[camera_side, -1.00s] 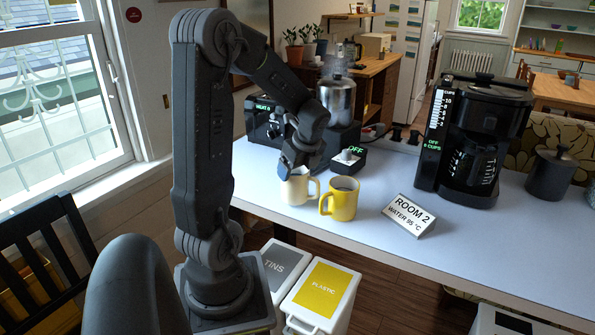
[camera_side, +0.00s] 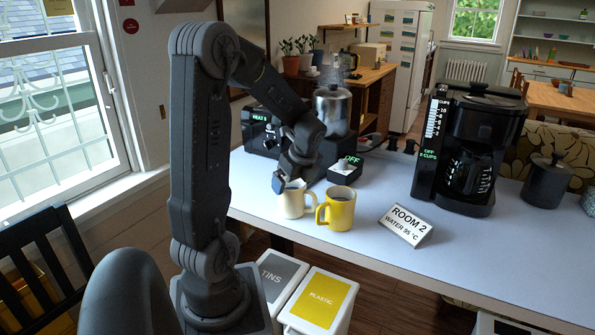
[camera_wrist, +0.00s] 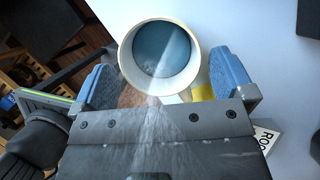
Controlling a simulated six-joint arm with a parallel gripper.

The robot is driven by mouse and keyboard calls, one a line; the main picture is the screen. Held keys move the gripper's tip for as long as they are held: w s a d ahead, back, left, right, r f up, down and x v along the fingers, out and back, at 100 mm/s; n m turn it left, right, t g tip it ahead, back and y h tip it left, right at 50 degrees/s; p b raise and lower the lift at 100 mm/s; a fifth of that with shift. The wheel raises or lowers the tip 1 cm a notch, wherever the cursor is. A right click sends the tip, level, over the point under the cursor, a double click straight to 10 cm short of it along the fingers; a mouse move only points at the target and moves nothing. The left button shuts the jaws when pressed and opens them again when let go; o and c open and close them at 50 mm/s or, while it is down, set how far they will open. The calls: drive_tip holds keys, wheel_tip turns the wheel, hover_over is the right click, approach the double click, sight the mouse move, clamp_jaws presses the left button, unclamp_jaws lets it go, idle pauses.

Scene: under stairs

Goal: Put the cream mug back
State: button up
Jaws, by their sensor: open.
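The cream mug (camera_side: 293,203) stands upright on the grey-white table, left of the yellow mug (camera_side: 338,210), in the side view. My gripper (camera_side: 292,181) is at the cream mug's rim, with one blue finger pad on the mug's left side. In the wrist view my gripper (camera_wrist: 168,80) is open, with one blue pad on each side of the cream mug (camera_wrist: 125,62). Gaps show between the pads and the mug there. The mug's inside looks bluish; I cannot tell if it holds liquid. The yellow mug (camera_wrist: 203,92) is mostly hidden behind it there.
A black coffee maker (camera_side: 470,150), a "ROOM 2, WATER 95 °C" sign (camera_side: 406,225) and a dark canister (camera_side: 546,182) stand to the right. A heater with a metal pot (camera_side: 332,110) and a small box reading OFF (camera_side: 345,172) are behind the mugs. The front right table is clear.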

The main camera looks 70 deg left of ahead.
drive_tip(key=v, duration=1.1)
drive_tip(key=s+d+n+t+h, duration=0.2)
drive_tip(key=d+n, duration=0.4)
drive_tip(key=d, duration=0.7)
drive_tip(key=s+d+r+n+t+h, duration=0.1)
drive_tip(key=d+n+t, duration=0.4)
drive_tip(key=d, duration=0.8)
drive_tip(key=shift+s+d+n+h, duration=0.2)
drive_tip(key=shift+s+n+h, duration=0.35)
drive_tip(key=shift+n, duration=0.65)
drive_tip(key=shift+w, duration=0.15)
